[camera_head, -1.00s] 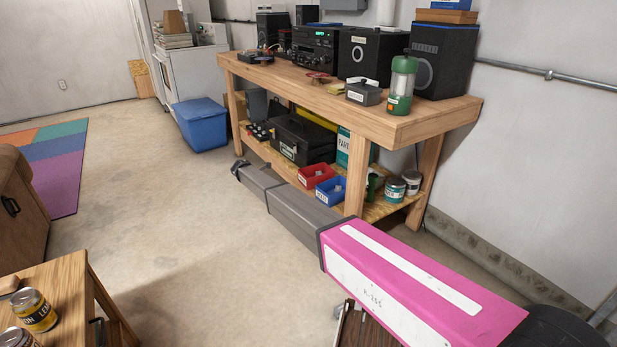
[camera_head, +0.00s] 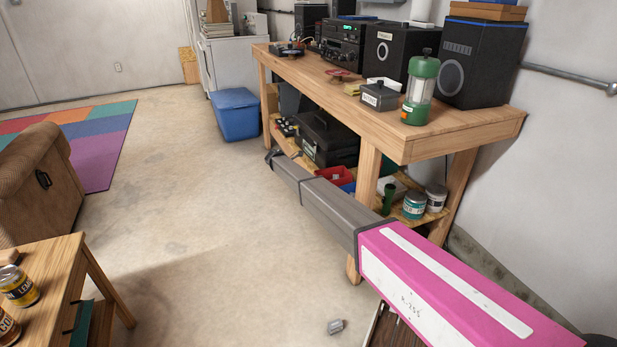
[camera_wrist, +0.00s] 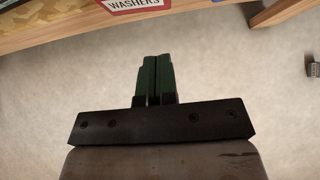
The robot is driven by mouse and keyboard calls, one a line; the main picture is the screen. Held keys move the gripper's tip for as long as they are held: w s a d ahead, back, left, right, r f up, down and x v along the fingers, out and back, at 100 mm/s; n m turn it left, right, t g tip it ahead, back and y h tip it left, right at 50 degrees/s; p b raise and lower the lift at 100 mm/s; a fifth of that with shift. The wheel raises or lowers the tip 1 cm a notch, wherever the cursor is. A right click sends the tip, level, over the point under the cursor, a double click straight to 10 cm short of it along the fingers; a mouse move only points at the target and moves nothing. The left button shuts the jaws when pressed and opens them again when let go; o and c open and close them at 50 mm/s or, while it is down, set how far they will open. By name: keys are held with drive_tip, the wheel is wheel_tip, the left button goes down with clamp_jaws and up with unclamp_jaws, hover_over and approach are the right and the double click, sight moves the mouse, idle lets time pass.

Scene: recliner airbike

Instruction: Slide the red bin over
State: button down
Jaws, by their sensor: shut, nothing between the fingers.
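The red bin (camera_head: 336,175) sits on the low plywood shelf of the workbench, partly hidden behind my arm. In the wrist view a bin front with a white WASHERS label (camera_wrist: 137,4) and red edging shows at the top edge. My gripper (camera_head: 269,155) is in front of the shelf, left of the red bin in the head view. In the wrist view its green-padded fingers (camera_wrist: 152,66) are together with nothing between them, over the floor and apart from the labelled front. The blue bin (camera_head: 349,187) is beside the red one, mostly hidden by my arm.
A black toolbox (camera_head: 325,138) stands on the shelf behind and left of the red bin. Cans (camera_head: 414,206) stand at the shelf's right end. A bench leg (camera_head: 367,176) rises close to my arm. A small grey object (camera_head: 336,327) lies on the floor.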

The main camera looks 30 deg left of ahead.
drive_tip(key=w+d+r+x, duration=0.1)
drive_tip(key=r+x, duration=0.1)
drive_tip(key=x, duration=0.9)
drive_tip(key=shift+w+d+f, duration=0.25)
drive_tip(key=shift+w, duration=0.2)
